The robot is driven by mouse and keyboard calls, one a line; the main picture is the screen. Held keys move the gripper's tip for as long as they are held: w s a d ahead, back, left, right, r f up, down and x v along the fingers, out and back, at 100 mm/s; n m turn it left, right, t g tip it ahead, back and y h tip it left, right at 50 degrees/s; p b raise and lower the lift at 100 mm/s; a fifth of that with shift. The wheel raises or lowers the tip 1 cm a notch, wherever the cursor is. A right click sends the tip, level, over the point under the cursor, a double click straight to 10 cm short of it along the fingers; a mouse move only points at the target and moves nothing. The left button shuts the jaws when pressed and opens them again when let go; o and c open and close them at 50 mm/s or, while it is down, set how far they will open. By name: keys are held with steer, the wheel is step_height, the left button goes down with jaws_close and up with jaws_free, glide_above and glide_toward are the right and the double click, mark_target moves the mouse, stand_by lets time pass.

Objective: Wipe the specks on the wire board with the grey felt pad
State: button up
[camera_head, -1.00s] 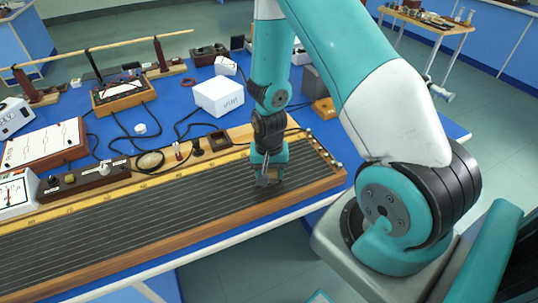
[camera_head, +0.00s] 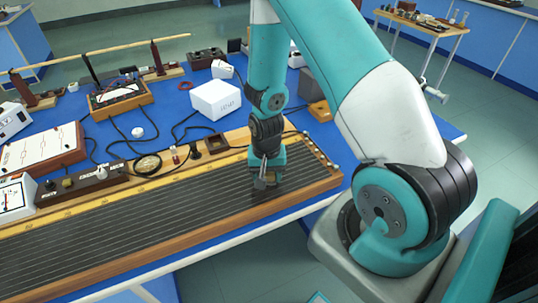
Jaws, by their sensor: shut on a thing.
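The wire board (camera_head: 150,213) is a long dark board with many parallel wires, a wooden frame and a yellow scale strip along its far side. It lies along the near edge of the blue bench. My gripper (camera_head: 264,187) points down at the board's right part. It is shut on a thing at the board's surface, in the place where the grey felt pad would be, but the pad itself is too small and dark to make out. I cannot make out specks on the board at this size.
Behind the board stand a white box (camera_head: 215,100), a wooden-cased meter (camera_head: 118,98), a dark block with knobs (camera_head: 82,184) and loose black cables. A long rod on stands (camera_head: 100,54) is at the back left. Blue bench top (camera_head: 172,103) shows between them.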

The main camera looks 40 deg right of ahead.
steer(key=r, duration=0.2)
steer(key=shift+w+r+p, duration=0.2)
steer(key=shift+r+p, duration=0.1)
steer(key=shift+p, duration=0.05)
steer(key=shift+s+r, duration=0.15)
steer(key=shift+r, duration=0.15)
step_height(320, 180, up, 5)
steer(key=p, duration=0.4)
steer(key=shift+p, duration=0.3)
steer(key=shift+f, duration=0.1)
